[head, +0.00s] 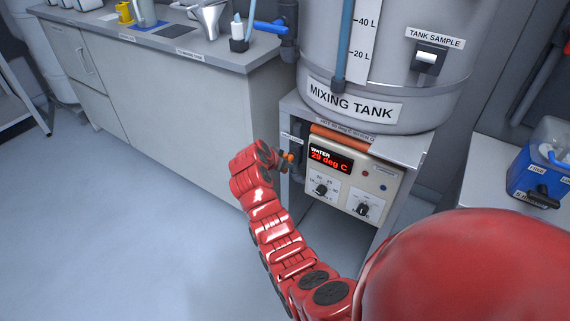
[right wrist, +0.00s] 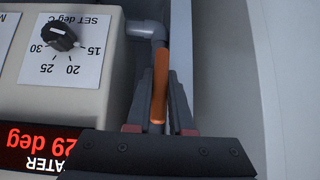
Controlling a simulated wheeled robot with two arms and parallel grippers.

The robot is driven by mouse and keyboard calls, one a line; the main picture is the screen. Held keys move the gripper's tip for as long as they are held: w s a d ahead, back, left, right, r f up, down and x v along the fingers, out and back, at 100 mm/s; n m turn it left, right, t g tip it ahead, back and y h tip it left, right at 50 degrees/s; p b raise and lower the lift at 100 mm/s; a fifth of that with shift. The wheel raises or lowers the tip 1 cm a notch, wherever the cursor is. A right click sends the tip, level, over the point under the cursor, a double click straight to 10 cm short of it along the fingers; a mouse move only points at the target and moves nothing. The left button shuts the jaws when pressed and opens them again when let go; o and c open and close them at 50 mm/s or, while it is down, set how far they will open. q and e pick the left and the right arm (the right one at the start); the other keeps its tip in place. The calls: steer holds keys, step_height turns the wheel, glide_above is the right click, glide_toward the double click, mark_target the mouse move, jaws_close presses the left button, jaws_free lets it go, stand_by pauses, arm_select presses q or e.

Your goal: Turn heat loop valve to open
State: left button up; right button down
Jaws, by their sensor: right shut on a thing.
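The valve's orange lever (right wrist: 160,78) stands between the two dark fingers of my right gripper (right wrist: 159,100) in the right wrist view. The fingers are shut on it. The lever runs along the picture's upright direction, below a grey pipe elbow (right wrist: 148,30). In the head view my right gripper (head: 283,164) is at the left side of the control box, and a small orange bit of the lever (head: 289,156) shows at its tips. The rest of the valve is hidden by the gripper there. My left gripper is not in view.
The control box (head: 382,180) has a red display reading water 29 deg C and two black knobs. The mixing tank (head: 400,85) stands above it. A counter (head: 180,70) is at the left, a blue container (head: 540,170) at the right. The floor (head: 130,220) at left is clear.

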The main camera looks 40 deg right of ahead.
steer(key=c, duration=0.8)
jaws_free()
steer(key=p+v, duration=0.3)
steer(key=v, duration=1.4)
steer(key=shift+a+p, duration=0.15)
steer(key=shift+p, duration=0.2)
